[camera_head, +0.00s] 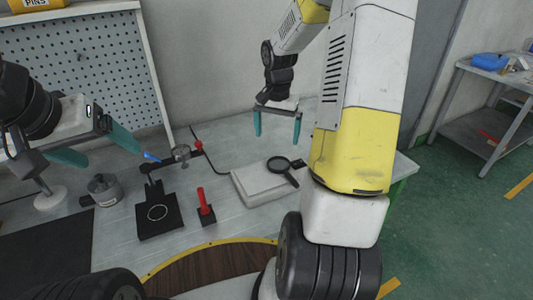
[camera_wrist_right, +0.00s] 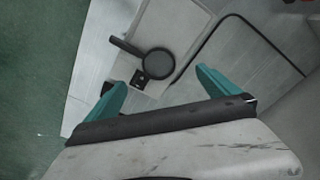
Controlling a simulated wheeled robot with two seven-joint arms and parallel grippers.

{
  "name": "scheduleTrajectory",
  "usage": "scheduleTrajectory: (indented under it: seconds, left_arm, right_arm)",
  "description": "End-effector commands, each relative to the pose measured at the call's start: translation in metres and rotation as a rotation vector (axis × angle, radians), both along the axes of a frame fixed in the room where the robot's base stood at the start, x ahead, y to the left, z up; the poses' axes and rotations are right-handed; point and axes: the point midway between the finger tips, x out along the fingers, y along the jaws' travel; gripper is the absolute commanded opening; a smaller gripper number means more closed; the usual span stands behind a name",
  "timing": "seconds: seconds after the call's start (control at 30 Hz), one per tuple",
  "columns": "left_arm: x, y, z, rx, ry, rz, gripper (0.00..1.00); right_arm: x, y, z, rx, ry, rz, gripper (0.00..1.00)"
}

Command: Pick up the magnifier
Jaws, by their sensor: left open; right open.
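The black round magnifier (camera_head: 279,165) lies on a white, low box (camera_head: 258,185) at the right part of the table in the head view. Its handle points right and toward the front. In the right wrist view the magnifier (camera_wrist_right: 158,62) lies beyond my fingertips, its handle to the upper left. My right gripper (camera_head: 277,118) is open and empty, above and behind the magnifier, apart from it. It also shows in the right wrist view (camera_wrist_right: 160,82). My left gripper (camera_head: 105,148) is open and empty over the left side of the table, far from the magnifier.
A pegboard (camera_head: 90,70) is at the back left. A side table (camera_head: 500,75) stands far right.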

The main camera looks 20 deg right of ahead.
Motion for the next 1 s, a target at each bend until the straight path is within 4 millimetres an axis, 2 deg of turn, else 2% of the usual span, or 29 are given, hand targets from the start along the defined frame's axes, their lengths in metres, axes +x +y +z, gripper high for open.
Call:
scheduleTrajectory:
  seconds: [0.03, 0.1, 0.57, 0.73, 0.83, 1.0]
  left_arm:
    - [0.0, 0.0, 0.0, 0.0, 0.0, 0.0, 0.81]
    - [0.0, 0.0, 0.0, 0.0, 0.0, 0.0, 0.81]
    - [0.0, 0.0, 0.0, 0.0, 0.0, 0.0, 0.81]
    - [0.0, 0.0, 0.0, 0.0, 0.0, 0.0, 0.81]
    - [0.0, 0.0, 0.0, 0.0, 0.0, 0.0, 0.81]
    - [0.0, 0.0, 0.0, 0.0, 0.0, 0.0, 0.81]
  right_arm:
    - [0.005, -0.005, -0.015, 0.009, 0.02, -0.03, 1.0]
    - [0.01, -0.01, -0.029, 0.016, 0.036, -0.061, 1.0]
    - [0.015, -0.015, -0.082, 0.024, 0.057, -0.1, 1.0]
    - [0.015, -0.013, -0.108, 0.025, 0.058, -0.098, 1.0]
    - [0.015, -0.013, -0.119, 0.024, 0.056, -0.098, 1.0]
    - [0.015, -0.014, -0.123, 0.023, 0.053, -0.098, 1.0]
